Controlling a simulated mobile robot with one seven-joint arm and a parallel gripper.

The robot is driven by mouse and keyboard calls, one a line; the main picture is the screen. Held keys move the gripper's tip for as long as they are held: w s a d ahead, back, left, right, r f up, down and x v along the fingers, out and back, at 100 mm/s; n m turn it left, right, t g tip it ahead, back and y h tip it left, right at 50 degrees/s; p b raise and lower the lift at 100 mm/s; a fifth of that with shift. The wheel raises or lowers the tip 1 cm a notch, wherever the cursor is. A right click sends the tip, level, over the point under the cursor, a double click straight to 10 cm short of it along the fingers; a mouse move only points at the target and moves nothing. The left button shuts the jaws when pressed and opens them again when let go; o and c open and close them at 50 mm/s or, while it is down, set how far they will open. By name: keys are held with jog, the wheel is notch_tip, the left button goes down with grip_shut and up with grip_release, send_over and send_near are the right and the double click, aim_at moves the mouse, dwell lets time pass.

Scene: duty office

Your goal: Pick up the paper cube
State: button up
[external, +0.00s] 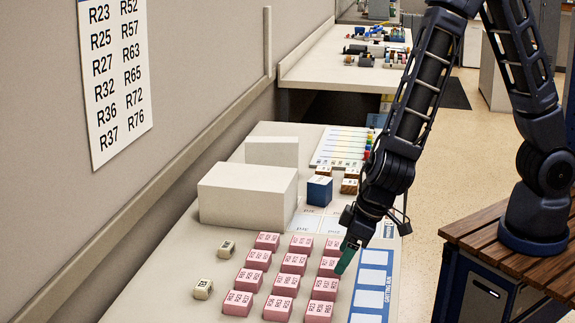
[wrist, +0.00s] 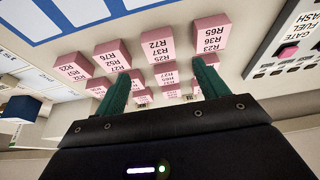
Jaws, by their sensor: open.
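No cube is plainly marked as paper, so I cannot tell which one the name means. A dark blue cube with a pale top (external: 319,191) stands on the table right of the large white box; a blue block (wrist: 20,109) also shows at the left of the wrist view. Several pink labelled blocks (external: 293,263) stand in rows nearer the front; they also fill the middle of the wrist view (wrist: 158,45). My gripper (external: 347,257) is over the right column of pink blocks, its green fingers apart with nothing held between them (wrist: 163,85).
Two white boxes (external: 247,194) stand along the wall side. Two small cream blocks (external: 203,289) lie left of the pink rows. Small brown-sided cubes (external: 350,186) sit right of the blue cube. A blue-and-white marked strip (external: 370,281) runs along the table's right edge.

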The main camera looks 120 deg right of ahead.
aim_at(326, 285)
jog(key=shift+x, duration=4.3)
jog(key=c, duration=1.1)
